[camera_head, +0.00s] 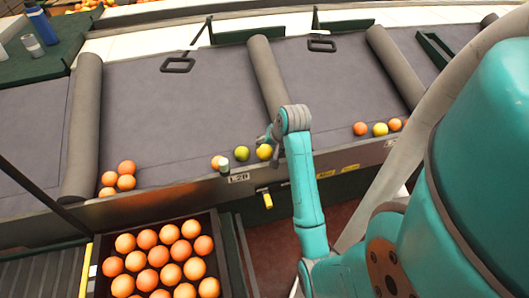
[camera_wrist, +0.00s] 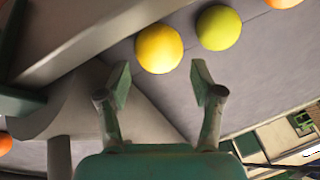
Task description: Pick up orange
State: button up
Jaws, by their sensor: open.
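My gripper (camera_wrist: 160,82) is open and empty, its fingers spread in the wrist view. A yellow fruit (camera_wrist: 159,48) lies just beyond the fingertips, roughly centred on the gap between them. A green-yellow fruit (camera_wrist: 219,28) lies right beside it, and an orange (camera_wrist: 284,3) is cut off at the top edge. In the head view my gripper (camera_head: 270,138) is over the yellow fruit (camera_head: 264,152), with the green one (camera_head: 241,153) and the orange (camera_head: 217,162) to its left. These fruits rest at the front edge of the grey sorting surface (camera_head: 190,115).
A crate (camera_head: 215,225) full of oranges stands at lower left. Several oranges (camera_head: 126,168) lie at the surface's left front, and three fruits (camera_head: 380,129) at right. Thick grey rollers (camera_head: 268,75) divide the surface into lanes. A front rail labelled L2B (camera_head: 239,178) borders it.

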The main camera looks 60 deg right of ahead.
aim_at(267, 149)
jog(key=shift+x, duration=2.25)
jog(key=shift+s, duration=0.1)
jog(key=c, duration=0.8)
jog(key=shift+c, duration=0.2)
jog(key=shift+r, duration=0.1)
